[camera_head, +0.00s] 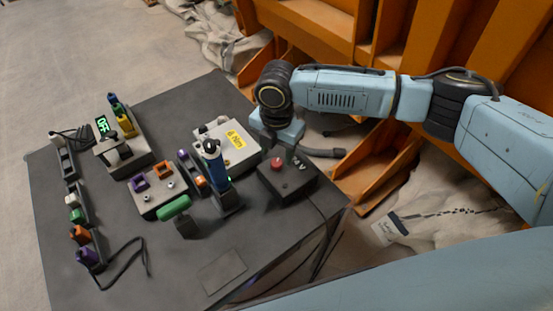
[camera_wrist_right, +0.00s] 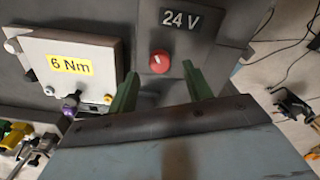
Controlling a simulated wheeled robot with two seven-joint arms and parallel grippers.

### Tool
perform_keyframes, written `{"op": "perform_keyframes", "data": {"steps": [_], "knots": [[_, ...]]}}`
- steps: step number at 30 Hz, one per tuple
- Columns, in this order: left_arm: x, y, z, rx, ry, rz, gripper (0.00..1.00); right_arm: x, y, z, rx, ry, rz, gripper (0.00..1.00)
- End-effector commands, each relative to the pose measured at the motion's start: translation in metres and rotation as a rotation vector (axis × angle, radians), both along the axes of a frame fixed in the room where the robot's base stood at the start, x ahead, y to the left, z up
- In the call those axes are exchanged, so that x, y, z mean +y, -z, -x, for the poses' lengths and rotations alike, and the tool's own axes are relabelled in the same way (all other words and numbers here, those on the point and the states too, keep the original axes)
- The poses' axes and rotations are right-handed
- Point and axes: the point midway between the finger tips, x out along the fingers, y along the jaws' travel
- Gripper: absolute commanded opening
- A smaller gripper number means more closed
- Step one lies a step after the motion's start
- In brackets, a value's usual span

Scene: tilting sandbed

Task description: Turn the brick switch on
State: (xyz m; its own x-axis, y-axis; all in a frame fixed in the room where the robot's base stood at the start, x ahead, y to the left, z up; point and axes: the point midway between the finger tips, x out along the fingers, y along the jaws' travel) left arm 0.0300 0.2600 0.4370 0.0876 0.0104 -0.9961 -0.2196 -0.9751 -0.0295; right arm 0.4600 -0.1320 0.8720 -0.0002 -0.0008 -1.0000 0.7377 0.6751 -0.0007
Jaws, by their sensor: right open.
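A dark box labelled 24 V (camera_head: 290,184) sits at the right edge of the table and carries a round red knob (camera_head: 277,164). I take this box to be the brick. In the right wrist view the box (camera_wrist_right: 208,52) shows its 24 V label, and the red knob (camera_wrist_right: 159,61) has a small pale mark on its face. My right gripper (camera_wrist_right: 161,82) is open, with its green fingers apart. The knob appears between and just beyond the fingertips, with nothing held. In the head view the gripper hangs above the box. My left gripper is out of view.
A pale box with a yellow 6 Nm label (camera_wrist_right: 71,65) stands left of the brick. A blue-handled tool (camera_head: 213,165) stands upright nearby. A device with a green OFF display (camera_head: 103,125) is at the left. Cables trail off the table's right side.

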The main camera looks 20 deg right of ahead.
Motion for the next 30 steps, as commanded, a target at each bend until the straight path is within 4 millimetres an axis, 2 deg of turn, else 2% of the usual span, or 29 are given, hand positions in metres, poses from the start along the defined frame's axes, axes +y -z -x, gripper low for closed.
{"op": "perform_keyframes", "data": {"steps": [1, 6, 18, 28, 30], "knots": [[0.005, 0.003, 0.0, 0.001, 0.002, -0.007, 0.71, 0.0, 0.01, 0.001, 0.002, 0.0, 0.001, 0.5], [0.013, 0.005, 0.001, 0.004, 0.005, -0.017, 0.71, 0.0, 0.028, 0.0, 0.001, 0.0, 0.0, 0.5], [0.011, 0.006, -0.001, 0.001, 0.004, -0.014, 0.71, 0.0, 0.034, 0.0, -0.001, -0.001, -0.001, 0.49], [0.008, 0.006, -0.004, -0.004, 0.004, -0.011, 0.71, 0.0, 0.034, 0.0, 0.0, 0.0, 0.0, 0.06], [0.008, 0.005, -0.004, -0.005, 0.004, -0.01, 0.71, 0.0, 0.033, 0.0, 0.0, 0.0, 0.0, 0.06]]}}
